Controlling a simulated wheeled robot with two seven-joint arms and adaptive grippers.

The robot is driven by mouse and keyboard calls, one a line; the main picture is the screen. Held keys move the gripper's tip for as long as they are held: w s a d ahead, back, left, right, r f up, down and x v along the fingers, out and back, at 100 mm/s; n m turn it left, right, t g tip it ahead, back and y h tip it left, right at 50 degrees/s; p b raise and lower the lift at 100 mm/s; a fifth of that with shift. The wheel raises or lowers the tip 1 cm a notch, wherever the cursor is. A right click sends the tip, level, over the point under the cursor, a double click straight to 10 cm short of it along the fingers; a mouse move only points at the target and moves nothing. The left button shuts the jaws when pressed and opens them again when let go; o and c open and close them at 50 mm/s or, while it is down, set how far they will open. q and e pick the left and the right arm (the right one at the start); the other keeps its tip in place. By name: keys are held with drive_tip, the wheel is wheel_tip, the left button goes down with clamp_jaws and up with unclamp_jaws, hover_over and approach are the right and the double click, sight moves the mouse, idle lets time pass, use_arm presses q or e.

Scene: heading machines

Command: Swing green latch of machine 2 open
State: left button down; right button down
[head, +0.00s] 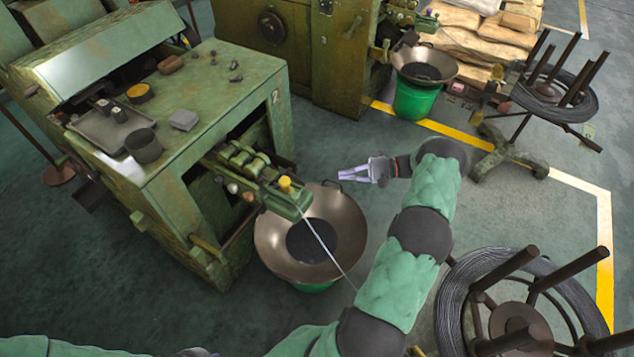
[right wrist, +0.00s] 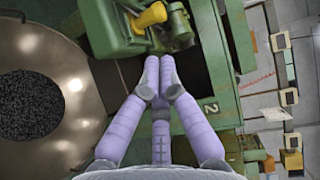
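The block also shows in the right wrist view (right wrist: 113,35), just beyond the fingertips. I cannot tell whether it is latched. My right gripper (head: 345,173) is right of the block, apart from it in the head view. Its lilac fingertips (right wrist: 159,68) are together and empty. My left gripper is out of view.
A wide metal bowl (head: 340,235) stands under the block, close to my right gripper. A wire coil stand (head: 450,310) is at the lower right. Another machine (head: 330,50) and a bowl on a green bucket (head: 415,97) are behind. Open floor lies right of my gripper.

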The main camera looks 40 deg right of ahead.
drive_tip(key=shift+s+a+b+x, duration=0.3)
drive_tip(key=shift+s+x, duration=0.1)
drive_tip(key=shift+x, duration=1.75)
drive_tip(key=shift+s+a+b+x, duration=0.3)
drive_tip(key=shift+s+b+x, duration=0.05)
drive_tip(key=shift+x, duration=1.75)
drive_tip(key=shift+s+a+b+x, duration=0.3)
drive_tip(key=shift+s+x, duration=0.1)
drive_tip(key=shift+x, duration=1.75)
drive_tip(key=shift+f, duration=0.15)
drive_tip(key=shift+s, duration=0.1)
drive_tip(key=shift+s+a+m+t+h+p, duration=0.2)
drive_tip(key=shift+a+m+t+h+p, duration=0.1)
drive_tip(key=shift+m+t+h, duration=0.1)
